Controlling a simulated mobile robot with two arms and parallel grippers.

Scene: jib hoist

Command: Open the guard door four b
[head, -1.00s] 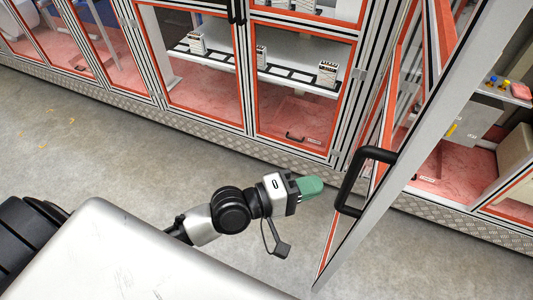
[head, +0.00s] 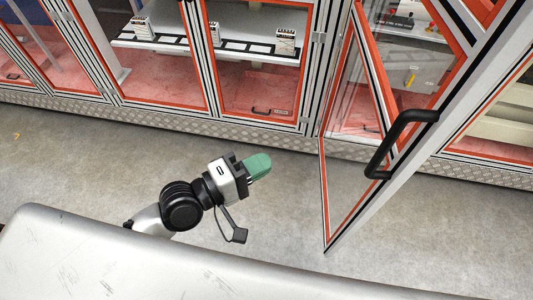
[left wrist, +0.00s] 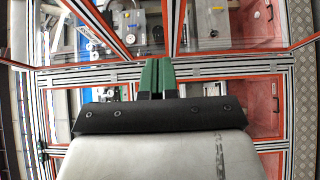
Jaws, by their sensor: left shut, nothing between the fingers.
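The guard door (head: 352,150) stands swung out from the cabinet on the right in the head view, with an orange-red edged clear pane in a grey frame. Its black bar handle (head: 388,148) is on the outer frame post. I cannot read any label on it. My left gripper (head: 258,167), with green fingers, is shut and empty. It appears left of the handle in the picture, apart from it, over the floor. In the left wrist view the green fingers (left wrist: 156,76) are together with nothing between them. My right gripper is not in view.
Cabinets with orange-red framed panes (head: 262,70) run along the back, above a metal tread-plate base (head: 180,122). The grey floor (head: 80,165) in front is clear. A pale, scuffed surface (head: 150,265) fills the bottom of the head view.

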